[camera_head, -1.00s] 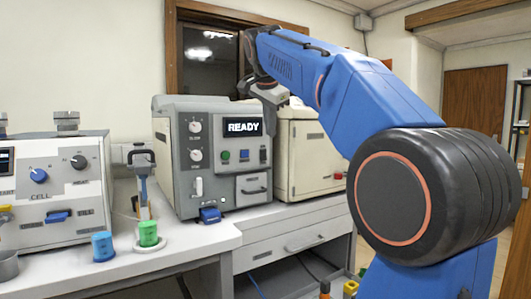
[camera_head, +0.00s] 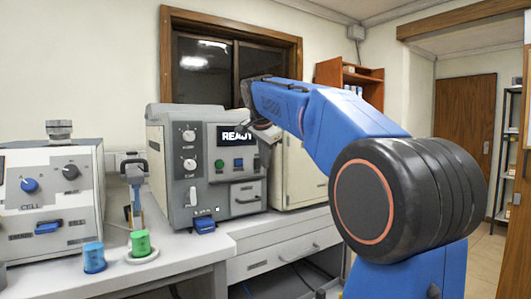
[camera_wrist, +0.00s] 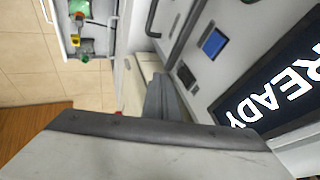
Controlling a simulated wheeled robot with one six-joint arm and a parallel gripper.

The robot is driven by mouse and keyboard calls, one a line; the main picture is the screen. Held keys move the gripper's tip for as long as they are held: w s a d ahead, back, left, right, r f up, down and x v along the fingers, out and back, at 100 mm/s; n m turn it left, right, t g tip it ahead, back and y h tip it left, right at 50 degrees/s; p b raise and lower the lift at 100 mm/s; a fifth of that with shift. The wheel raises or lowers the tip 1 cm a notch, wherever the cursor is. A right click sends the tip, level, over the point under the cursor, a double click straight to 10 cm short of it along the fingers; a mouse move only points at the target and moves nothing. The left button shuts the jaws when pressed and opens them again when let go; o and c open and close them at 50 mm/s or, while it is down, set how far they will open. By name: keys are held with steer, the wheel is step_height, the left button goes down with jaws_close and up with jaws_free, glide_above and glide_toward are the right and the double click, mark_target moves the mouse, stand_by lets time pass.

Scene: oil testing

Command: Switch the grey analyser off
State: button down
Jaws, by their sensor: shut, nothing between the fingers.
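The grey analyser (camera_head: 165,150) stands on the bench with its display (camera_head: 228,134) lit and reading READY. The display also shows at the right of the wrist view (camera_wrist: 265,100). Under it are a green button (camera_head: 220,164), a blue button (camera_head: 238,163) and a dark switch (camera_head: 256,162). The wrist view shows the blue button (camera_wrist: 213,43) and the dark switch (camera_wrist: 187,77) beside it. My gripper (camera_head: 268,133) is shut and empty, in front of the display's right end. In the wrist view its fingers (camera_wrist: 167,98) are close to the panel; I cannot tell any contact.
A cream cabinet (camera_head: 303,175) stands right of the analyser. A drawer handle (camera_head: 247,200) projects from the analyser. Drawers lie below the bench.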

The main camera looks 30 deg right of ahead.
steer(key=shift+w+a+f, duration=0.1)
steer(key=shift+w+f, duration=0.1)
steer(key=shift+w, duration=1.35)
steer(key=shift+w+f, duration=0.1)
steer(key=shift+w, duration=0.1)
steer(key=shift+r, duration=0.9)
steer(key=s+a+r, duration=0.3)
steer(key=s+r, duration=0.5)
steer(key=shift+s+r, duration=0.25)
steer(key=shift+r, duration=0.05)
steer(key=shift+a, duration=0.1)
